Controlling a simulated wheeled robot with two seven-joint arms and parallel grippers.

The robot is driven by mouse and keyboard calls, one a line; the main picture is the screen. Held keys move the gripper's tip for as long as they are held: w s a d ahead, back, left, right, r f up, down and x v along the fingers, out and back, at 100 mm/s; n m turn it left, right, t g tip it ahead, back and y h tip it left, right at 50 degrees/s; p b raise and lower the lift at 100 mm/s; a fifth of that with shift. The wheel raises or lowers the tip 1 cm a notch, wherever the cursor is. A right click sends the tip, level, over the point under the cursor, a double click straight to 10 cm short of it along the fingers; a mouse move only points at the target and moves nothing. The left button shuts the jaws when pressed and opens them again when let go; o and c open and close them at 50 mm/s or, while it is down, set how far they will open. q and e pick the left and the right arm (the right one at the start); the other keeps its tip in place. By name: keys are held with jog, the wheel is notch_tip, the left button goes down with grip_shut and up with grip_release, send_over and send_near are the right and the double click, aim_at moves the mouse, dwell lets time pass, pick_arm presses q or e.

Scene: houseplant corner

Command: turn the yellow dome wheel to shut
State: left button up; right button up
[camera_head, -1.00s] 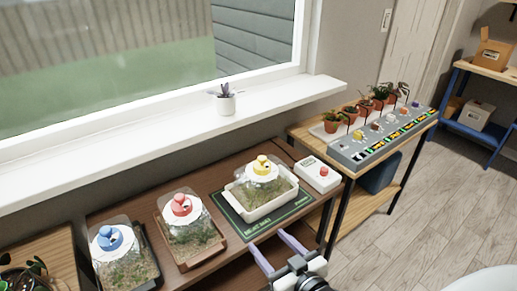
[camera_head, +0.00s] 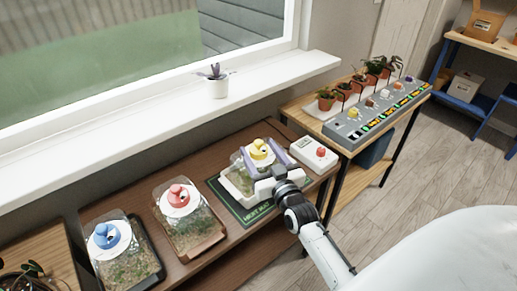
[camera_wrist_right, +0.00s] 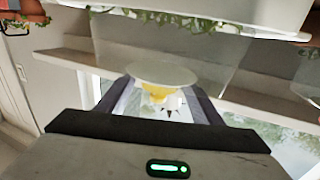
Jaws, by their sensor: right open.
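The yellow dome wheel (camera_head: 260,147) sits on a white disc on top of a clear dome, over a pale tray (camera_head: 232,186) of plants on a green mat (camera_head: 250,217). My right gripper (camera_head: 257,149) is open, with one finger on each side of the yellow wheel. In the right wrist view, the yellow wheel (camera_wrist_right: 155,94) shows between the two fingers below the white disc (camera_wrist_right: 162,74). I cannot tell whether the fingers touch it. My left gripper is not in view.
A dome with a red wheel (camera_head: 178,194) and one with a blue wheel (camera_head: 104,236) stand to the left. A white box with a red button (camera_head: 320,153) is close on the right. A grey panel (camera_head: 352,128) and potted plants are beyond it.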

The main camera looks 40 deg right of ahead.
jog(key=shift+w+d, duration=0.1)
jog(key=shift+w, duration=0.45)
jog(key=c, duration=1.1)
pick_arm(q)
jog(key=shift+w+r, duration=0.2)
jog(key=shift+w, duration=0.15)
pick_arm(e)
jog(key=shift+o, duration=0.2)
